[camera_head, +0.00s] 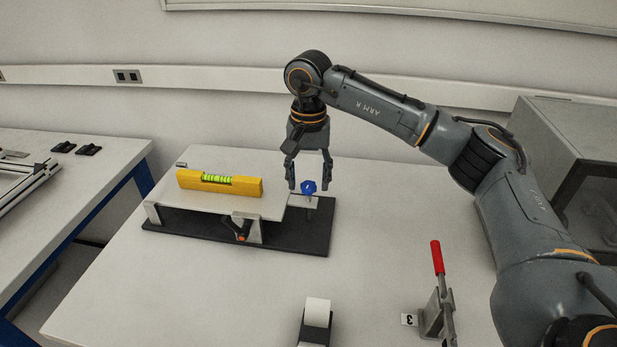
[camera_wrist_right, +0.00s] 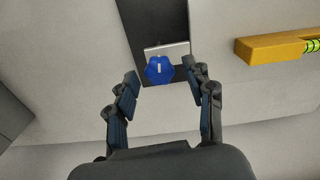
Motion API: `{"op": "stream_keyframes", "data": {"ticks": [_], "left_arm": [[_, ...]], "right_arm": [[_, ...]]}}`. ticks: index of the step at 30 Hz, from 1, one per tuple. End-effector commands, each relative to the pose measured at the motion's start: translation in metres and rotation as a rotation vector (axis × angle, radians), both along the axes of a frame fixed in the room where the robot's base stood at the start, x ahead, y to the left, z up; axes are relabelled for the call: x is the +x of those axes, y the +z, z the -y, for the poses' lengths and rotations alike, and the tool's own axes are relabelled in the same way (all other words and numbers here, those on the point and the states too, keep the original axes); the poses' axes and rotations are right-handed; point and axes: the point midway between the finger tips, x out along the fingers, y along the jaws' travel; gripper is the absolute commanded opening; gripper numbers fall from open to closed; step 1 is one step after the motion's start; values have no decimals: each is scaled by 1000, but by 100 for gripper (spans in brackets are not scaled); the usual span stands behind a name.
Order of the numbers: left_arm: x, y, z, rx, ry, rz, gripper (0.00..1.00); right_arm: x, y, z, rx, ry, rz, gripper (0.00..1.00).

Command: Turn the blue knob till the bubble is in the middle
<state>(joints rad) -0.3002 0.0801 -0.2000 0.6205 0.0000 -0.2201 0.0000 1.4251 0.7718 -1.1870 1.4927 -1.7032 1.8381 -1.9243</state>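The blue knob (camera_head: 309,187) stands on a small light plate at the right end of the black base (camera_head: 318,232). My right gripper (camera_head: 308,187) is open, pointing down around or just above the knob. In the right wrist view the knob (camera_wrist_right: 159,69) shows between the open fingers (camera_wrist_right: 160,80), with a gap on each side. The yellow spirit level (camera_head: 240,186) lies on the light tilting plate (camera_head: 180,200). Its green vial (camera_head: 216,179) shows, but the bubble's place is too small to tell. My left gripper is not in view.
A red-handled toggle clamp (camera_head: 437,258) stands at the front right, near a label with a 3. A grey box (camera_head: 570,150) stands at the right. The table's front left is clear.

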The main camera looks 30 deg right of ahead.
Motion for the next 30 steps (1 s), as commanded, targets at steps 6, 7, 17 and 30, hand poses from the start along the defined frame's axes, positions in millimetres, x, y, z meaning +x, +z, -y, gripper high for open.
{"op": "stream_keyframes", "data": {"ticks": [6,7,17,30], "left_arm": [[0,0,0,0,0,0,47],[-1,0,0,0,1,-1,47],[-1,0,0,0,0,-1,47],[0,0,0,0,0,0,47]], "right_arm": [[-1,-1,0,-1,0,-3,55],[-1,-1,0,-1,0,-3,55],[1,42,-1,1,0,3,55],[0,115,0,-1,0,-1,55]]}}
